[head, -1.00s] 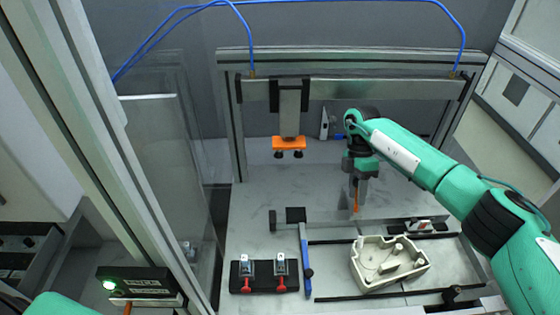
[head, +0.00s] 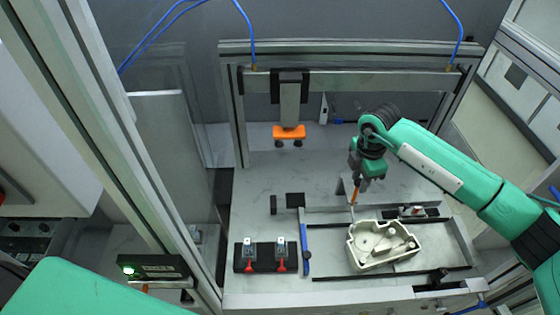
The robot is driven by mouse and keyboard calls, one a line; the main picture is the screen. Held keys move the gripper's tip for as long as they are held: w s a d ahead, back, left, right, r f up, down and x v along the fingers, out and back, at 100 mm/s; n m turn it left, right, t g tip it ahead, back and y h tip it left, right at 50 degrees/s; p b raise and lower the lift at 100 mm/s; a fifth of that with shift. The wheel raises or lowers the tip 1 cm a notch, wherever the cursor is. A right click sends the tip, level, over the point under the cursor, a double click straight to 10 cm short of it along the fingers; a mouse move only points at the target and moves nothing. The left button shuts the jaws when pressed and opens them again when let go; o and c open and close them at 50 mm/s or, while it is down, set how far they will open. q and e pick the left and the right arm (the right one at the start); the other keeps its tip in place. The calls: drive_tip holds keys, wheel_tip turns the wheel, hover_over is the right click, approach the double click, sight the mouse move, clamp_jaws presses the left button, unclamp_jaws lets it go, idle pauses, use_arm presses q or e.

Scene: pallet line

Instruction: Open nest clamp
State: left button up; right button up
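A beige moulded housing (head: 383,246) lies in the nest, a flat area framed by dark rails (head: 390,274) on the grey table. A small clamp-like part with a red and white piece (head: 415,211) sits on the dark rail behind the housing; whether it is open or shut is too small to tell. My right gripper (head: 356,190) points down behind and left of the housing, apart from that part. An orange tip shows at its fingers, and I cannot tell if they are shut. My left arm shows at the lower left; its gripper is out of view.
A black block (head: 265,258) with two red-handled metal parts stands left of the nest, beside a blue bar (head: 306,250). An orange tool head (head: 289,133) hangs from the gantry crossbeam (head: 365,84). A control box (head: 152,268) with a lit green lamp is at the lower left.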

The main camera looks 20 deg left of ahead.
drive_tip(key=r+b, duration=0.1)
drive_tip(key=r, duration=0.2)
drive_tip(key=r+b, duration=0.1)
drive_tip(key=r, duration=0.2)
drive_tip(key=r+b, duration=0.1)
drive_tip(key=r, duration=0.2)
drive_tip(key=shift+s+a+r, duration=0.15)
drive_tip(key=shift+a+r, duration=0.05)
drive_tip(key=shift+a, duration=0.05)
drive_tip(key=s+a+n+g+y, duration=0.2)
drive_tip(key=s+a+y, duration=0.3)
drive_tip(key=a, duration=0.2)
drive_tip(key=s+a+n+g+y, duration=0.1)
drive_tip(key=s+a+n+y, duration=0.2)
drive_tip(key=s+a+y, duration=0.35)
drive_tip(key=a+r+y, duration=0.4)
drive_tip(key=r, duration=0.1)
drive_tip(key=shift+s+a, duration=0.2)
drive_tip(key=shift+s, duration=0.25)
drive_tip(key=shift+y, duration=0.25)
